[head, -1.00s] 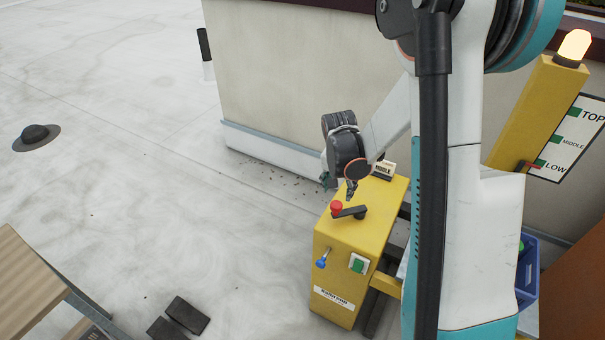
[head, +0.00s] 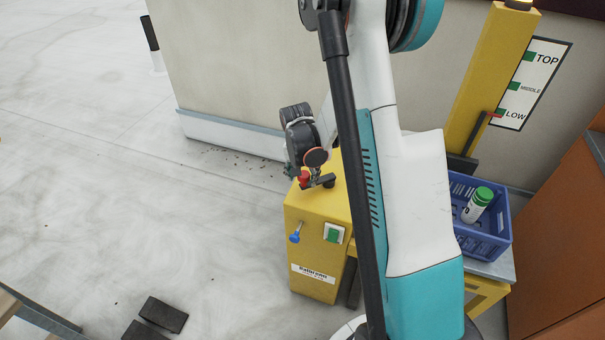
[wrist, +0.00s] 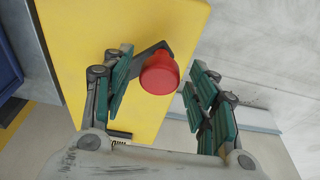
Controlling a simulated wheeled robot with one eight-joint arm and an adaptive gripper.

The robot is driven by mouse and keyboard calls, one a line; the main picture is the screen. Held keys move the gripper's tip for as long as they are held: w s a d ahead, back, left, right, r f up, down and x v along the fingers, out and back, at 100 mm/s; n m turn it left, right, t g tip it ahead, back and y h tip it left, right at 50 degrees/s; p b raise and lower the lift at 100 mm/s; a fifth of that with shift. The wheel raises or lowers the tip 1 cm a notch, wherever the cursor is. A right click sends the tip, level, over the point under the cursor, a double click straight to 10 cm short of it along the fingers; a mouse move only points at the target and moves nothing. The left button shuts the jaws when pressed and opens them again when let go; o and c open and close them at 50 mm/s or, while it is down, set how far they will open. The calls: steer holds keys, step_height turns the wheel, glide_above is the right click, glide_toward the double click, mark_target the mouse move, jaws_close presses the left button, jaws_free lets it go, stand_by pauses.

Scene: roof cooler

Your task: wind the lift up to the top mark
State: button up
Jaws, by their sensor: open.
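The crank has a red knob (wrist: 160,73) on a dark arm (head: 325,181), on top of the yellow winch box (head: 318,238). My gripper (head: 303,178) is open at the knob. In the wrist view the knob shows between the green-padded fingers of my gripper (wrist: 164,95), close to the left finger and with a clear gap to the right one. I cannot tell whether it touches the left finger. The red pointer (head: 495,115) on the yellow mast (head: 492,68) is at LOW on the level board (head: 532,85), below MIDDLE and TOP.
A blue crate (head: 483,239) holding a green-capped white container (head: 477,206) stands right of my arm. The winch box front has a blue-tipped lever (head: 295,237) and a green button (head: 333,234). Dark blocks (head: 163,314) lie on the floor. The floor at left is open.

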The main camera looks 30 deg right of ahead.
steer(key=c, duration=1.2)
steer(key=shift+o, duration=0.2)
steer(key=shift+s, duration=0.1)
steer(key=shift+s, duration=1.1)
